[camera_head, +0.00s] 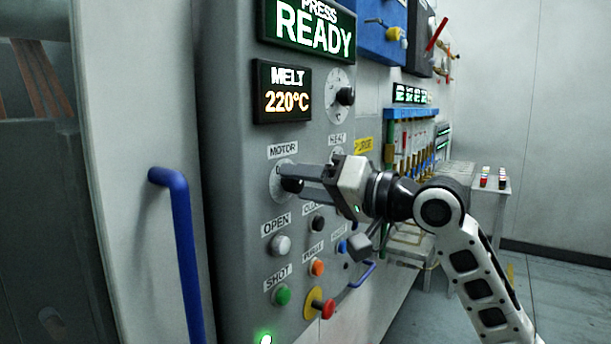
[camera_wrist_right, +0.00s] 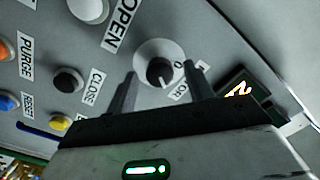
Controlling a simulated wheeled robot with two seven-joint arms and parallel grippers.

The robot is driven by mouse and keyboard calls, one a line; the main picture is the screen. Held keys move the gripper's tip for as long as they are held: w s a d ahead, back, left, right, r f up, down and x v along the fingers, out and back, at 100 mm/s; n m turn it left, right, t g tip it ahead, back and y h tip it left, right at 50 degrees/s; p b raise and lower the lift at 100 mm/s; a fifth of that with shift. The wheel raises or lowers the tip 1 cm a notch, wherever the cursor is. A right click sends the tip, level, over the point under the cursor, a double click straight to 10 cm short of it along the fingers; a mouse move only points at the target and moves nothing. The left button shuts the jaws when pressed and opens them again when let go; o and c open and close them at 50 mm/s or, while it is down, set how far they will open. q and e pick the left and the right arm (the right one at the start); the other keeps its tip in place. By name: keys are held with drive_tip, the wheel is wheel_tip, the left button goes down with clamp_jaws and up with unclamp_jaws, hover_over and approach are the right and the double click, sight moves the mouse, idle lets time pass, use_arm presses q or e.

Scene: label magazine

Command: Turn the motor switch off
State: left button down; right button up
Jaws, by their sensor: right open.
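The motor switch (camera_head: 292,185) is a black knob on a pale round dial under the MOTOR label (camera_head: 283,150) on the grey panel. In the right wrist view the knob (camera_wrist_right: 159,72) shows with a light mark on its lower edge and a "0" on the dial to its right. My right gripper (camera_head: 289,182) is open at the panel, its fingers reaching to the dial. In the right wrist view its fingers (camera_wrist_right: 167,77) stand on either side of the knob, with a gap to each side. Whether they reach past the knob's face is unclear. My left gripper is out of view.
Below sit the OPEN button (camera_head: 281,245), CLOSE button (camera_head: 318,223), SHOT button (camera_head: 283,295), PURGE button (camera_head: 317,267) and a red-on-yellow knob (camera_head: 327,308). Another black knob (camera_head: 345,96) is above right. A blue handle (camera_head: 180,240) stands left.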

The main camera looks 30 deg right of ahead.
drive_tip(key=shift+w, duration=0.1)
drive_tip(key=shift+a, duration=0.1)
drive_tip(key=c, duration=1)
drive_tip(key=shift+o, duration=0.2)
drive_tip(key=shift+n, duration=1.1)
drive_tip(key=n+b, duration=0.1)
drive_tip(key=n, duration=1)
drive_tip(key=shift+r+h, duration=0.1)
drive_tip(key=shift+h, duration=0.3)
drive_tip(key=shift+n, duration=0.3)
